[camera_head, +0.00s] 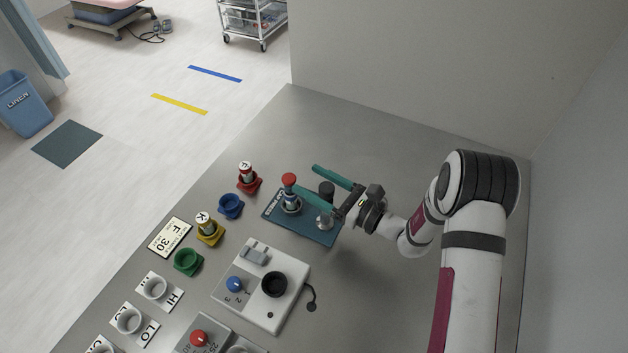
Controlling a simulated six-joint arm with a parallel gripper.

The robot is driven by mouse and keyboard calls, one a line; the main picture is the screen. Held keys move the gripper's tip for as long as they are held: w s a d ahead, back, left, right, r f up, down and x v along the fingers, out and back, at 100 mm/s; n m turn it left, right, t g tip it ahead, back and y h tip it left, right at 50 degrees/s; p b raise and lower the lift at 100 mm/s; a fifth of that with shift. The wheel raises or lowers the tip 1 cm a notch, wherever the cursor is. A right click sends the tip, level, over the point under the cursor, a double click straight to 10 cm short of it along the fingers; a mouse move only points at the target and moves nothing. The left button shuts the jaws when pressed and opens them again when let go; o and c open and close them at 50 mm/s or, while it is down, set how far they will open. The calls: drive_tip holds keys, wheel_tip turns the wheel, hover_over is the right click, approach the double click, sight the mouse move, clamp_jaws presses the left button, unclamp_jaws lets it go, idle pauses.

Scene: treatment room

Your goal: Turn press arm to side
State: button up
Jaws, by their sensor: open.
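The press stands on a dark teal base plate (315,234) on the grey table. On the plate are a red-topped upright piece (289,180) in a holder, a silver round piece (325,223) and a dark post (326,188). My gripper (306,178) comes in from the right above the plate, its two teal fingers spread and pointing up-left. The dark post shows between the fingers in the picture. The near finger's tip appears close to the red top; I cannot tell if they touch. The press arm is not clearly distinguishable from the fingers.
Left of the plate are red (257,184), blue (231,206), yellow (211,236) and green (187,261) holders. A white device (254,308) with a blue knob is in front. Walls stand behind and right; the table's back is clear.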

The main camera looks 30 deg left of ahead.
drive_tip(key=shift+a, duration=0.1)
clamp_jaws()
idle(0.3)
idle(1.1)
